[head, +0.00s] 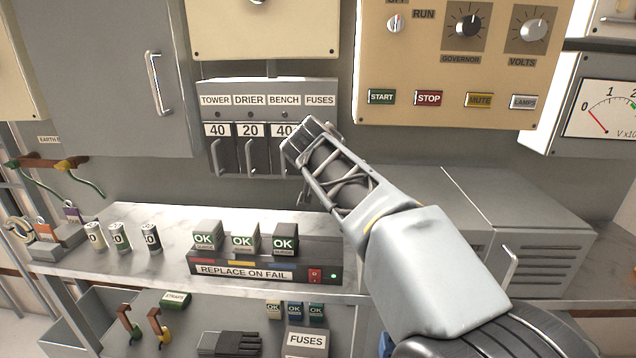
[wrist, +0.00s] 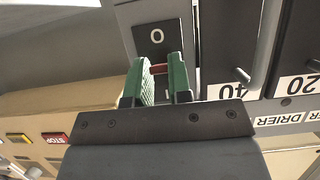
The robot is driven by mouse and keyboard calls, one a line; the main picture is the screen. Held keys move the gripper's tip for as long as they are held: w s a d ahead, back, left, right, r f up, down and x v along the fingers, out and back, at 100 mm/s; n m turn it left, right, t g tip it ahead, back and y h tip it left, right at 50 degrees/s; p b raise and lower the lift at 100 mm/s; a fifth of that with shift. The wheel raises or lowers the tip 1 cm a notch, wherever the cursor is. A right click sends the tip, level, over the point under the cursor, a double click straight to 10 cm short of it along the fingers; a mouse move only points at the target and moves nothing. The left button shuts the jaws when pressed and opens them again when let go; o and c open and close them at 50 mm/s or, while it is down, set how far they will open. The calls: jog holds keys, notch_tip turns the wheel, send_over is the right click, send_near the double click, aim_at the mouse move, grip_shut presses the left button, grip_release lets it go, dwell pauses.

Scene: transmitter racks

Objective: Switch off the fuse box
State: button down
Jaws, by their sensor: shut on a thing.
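The grey fuse box (head: 321,87) hangs on the wall in the head view, labelled TOWER, DRIER, BENCH and FUSES. Its three left slots carry 40, 20 and 40 with grey handles. My arm's end covers the FUSES slot in that view. In the wrist view, which sees the box upside down, my gripper (wrist: 162,71) has green fingers shut on a small red switch handle (wrist: 158,69). The handle is at a dark panel (wrist: 143,36) marked O, beside the 40 slot (wrist: 230,92). Most of the handle is hidden between the fingers.
Below stands a shelf with white-and-dark cylinders (head: 120,236), several OK blocks (head: 207,236) and a REPLACE ON FAIL holder (head: 212,268). A beige control panel (head: 455,80) with START and STOP buttons is at the upper right. A grey cabinet (head: 110,80) is left of the box.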

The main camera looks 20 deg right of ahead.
jog(key=f+t+b, duration=0.1)
jog(key=b, duration=0.3)
jog(key=shift+f+h+b, duration=0.15)
jog(key=shift+h+b, duration=0.15)
jog(key=shift+b, duration=0.55)
jog(key=shift+r+t+h+b, duration=0.35)
jog(key=shift+t+b, duration=0.25)
jog(key=shift+b, duration=0.55)
jog(key=c, duration=1)
grip_release()
jog(key=shift+w+f, duration=0.1)
jog(key=shift+c, duration=0.2)
jog(key=v, duration=1.4)
jog(key=shift+w, duration=0.1)
